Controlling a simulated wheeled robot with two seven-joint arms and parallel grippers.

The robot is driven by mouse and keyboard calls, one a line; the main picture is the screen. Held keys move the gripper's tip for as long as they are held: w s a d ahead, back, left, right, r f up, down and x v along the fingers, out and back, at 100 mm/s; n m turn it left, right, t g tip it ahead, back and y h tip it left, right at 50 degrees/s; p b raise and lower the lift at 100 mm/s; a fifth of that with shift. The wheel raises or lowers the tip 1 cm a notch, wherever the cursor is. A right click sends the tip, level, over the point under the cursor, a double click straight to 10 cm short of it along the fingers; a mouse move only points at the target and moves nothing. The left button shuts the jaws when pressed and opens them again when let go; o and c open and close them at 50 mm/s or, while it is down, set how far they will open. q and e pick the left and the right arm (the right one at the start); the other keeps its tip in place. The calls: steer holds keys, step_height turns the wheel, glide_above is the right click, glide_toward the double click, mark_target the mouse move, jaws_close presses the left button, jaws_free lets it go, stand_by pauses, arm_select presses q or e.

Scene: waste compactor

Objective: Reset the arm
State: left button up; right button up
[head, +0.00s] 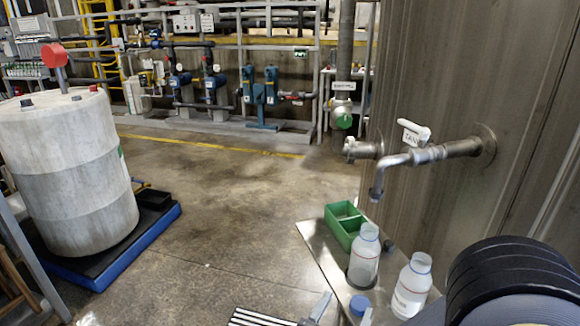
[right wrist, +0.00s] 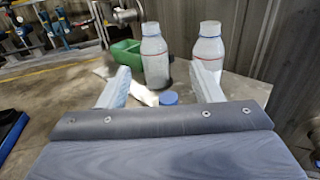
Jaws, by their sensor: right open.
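My right gripper (head: 345,308) shows at the bottom edge of the head view, with only its pale fingertips in sight. In the right wrist view the right gripper (right wrist: 160,68) has its two pale fingers spread wide, with nothing held between them. Beyond the fingers stand two white bottles, the left bottle (head: 364,259) and the right bottle (head: 411,287), upright and uncapped on a small table (head: 312,238). A blue cap (head: 360,304) lies on the table near the fingertips; it also shows in the wrist view (right wrist: 169,98). My left gripper is out of view.
A green divided box (head: 344,222) sits behind the bottles. A metal tap (head: 400,160) sticks out from a large tank wall (head: 460,90) above the table. A white drum (head: 68,170) stands on a blue-edged pallet (head: 155,228) at left. The middle floor is clear.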

steer(key=s+d+f+m+g+h, duration=0.1)
steer(key=s+d+f+m+g, duration=0.1)
steer(key=d+m+g, duration=0.4)
steer(key=s+d+f+m+g+h, duration=0.1)
steer(key=s+d+f+m+g, duration=0.15)
steer(key=d, duration=0.55)
steer(key=s+d+f+m+g+y, duration=0.2)
steer(key=s+f+m+g+y, duration=0.2)
steer(key=s+m+g+y, duration=0.6)
arm_select(q)
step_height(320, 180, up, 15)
steer(key=p, duration=1.5)
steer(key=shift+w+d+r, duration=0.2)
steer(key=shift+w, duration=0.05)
arm_select(e)
steer(key=w+a+r+m+t+y, duration=0.1)
steer(key=r+m+t, duration=0.3)
steer(key=r, duration=0.6)
steer(key=a+r+m+t+y, duration=0.3)
steer(key=r+m+t, duration=0.1)
steer(key=r+m, duration=0.5)
steer(key=shift+w+a+r+t, duration=0.15)
steer(key=shift+w+r+t, duration=0.25)
steer(key=shift+r, duration=0.3)
